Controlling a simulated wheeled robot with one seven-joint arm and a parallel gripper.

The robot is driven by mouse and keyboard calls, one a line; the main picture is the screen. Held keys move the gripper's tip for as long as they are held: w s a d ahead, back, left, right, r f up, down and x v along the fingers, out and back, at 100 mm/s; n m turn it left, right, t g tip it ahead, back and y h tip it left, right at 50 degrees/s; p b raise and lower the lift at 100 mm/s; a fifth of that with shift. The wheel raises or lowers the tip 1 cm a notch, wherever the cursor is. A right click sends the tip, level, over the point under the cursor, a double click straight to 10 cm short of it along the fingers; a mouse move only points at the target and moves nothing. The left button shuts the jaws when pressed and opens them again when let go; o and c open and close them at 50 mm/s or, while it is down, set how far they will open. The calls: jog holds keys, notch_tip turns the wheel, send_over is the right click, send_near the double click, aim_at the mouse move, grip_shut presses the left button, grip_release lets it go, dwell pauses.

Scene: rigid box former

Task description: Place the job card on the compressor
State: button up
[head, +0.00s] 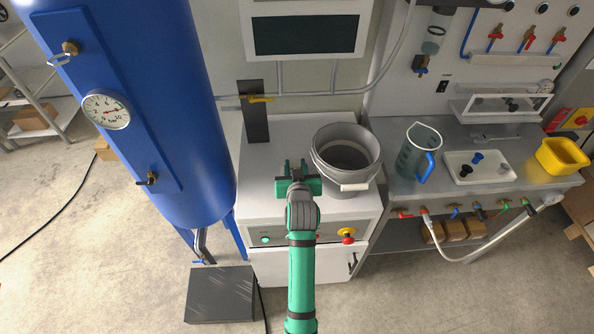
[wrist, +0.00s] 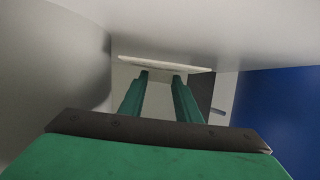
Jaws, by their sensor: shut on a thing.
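My gripper (head: 296,166) is over the top of a grey cabinet (head: 262,190), which looks like the compressor, just left of the bucket. In the wrist view the two green fingers (wrist: 161,75) reach a thin pale flat piece (wrist: 165,63), seen nearly edge-on at their tips. It looks like the job card, and the fingers are shut on it. In the head view I cannot make out the card at the gripper. Whether it touches the cabinet top cannot be told.
A grey bucket (head: 345,155) stands on the cabinet's right part. A dark upright plate with a yellow-handled valve (head: 257,99) is behind. The blue tank (head: 150,120) rises at left. The bench at right holds a jug (head: 414,155), a white tray (head: 480,178) and a yellow bin (head: 562,157).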

jog(key=f, duration=0.1)
jog(key=d+f, duration=0.1)
jog(key=shift+f, duration=0.3)
jog(key=shift+s+a+f, duration=0.1)
jog(key=shift+a, duration=0.25)
jog(key=o, duration=1)
jog(key=shift+d, duration=0.1)
